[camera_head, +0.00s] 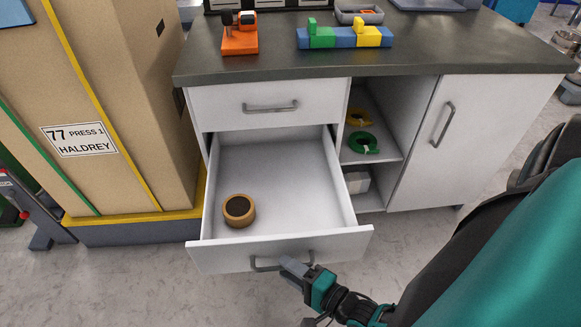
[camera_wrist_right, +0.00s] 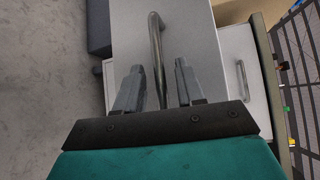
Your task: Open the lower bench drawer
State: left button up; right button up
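The lower bench drawer (camera_head: 275,175) is pulled well out, and its inside shows in the head view. Its front panel (camera_head: 225,258) carries a grey bar handle (camera_head: 262,266). A round tan roll with a dark centre (camera_head: 239,210) lies in the drawer. My right gripper (camera_head: 290,267) is at the handle's right part. In the right wrist view the handle bar (camera_wrist_right: 156,45) runs between the two fingers of my right gripper (camera_wrist_right: 158,70), with gaps on both sides. The fingers are apart. My left gripper is in neither view.
The closed upper drawer (camera_head: 225,105) is above. Open shelves hold a green ring (camera_head: 363,143) and a yellow ring (camera_head: 358,117); a closed cabinet door (camera_head: 425,165) is at right. A large cardboard-coloured box (camera_head: 150,100) stands close on the left. The floor in front is clear.

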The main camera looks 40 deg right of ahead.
jog(key=p+v, duration=0.1)
jog(key=v, duration=1.2)
jog(key=shift+w+r, duration=0.1)
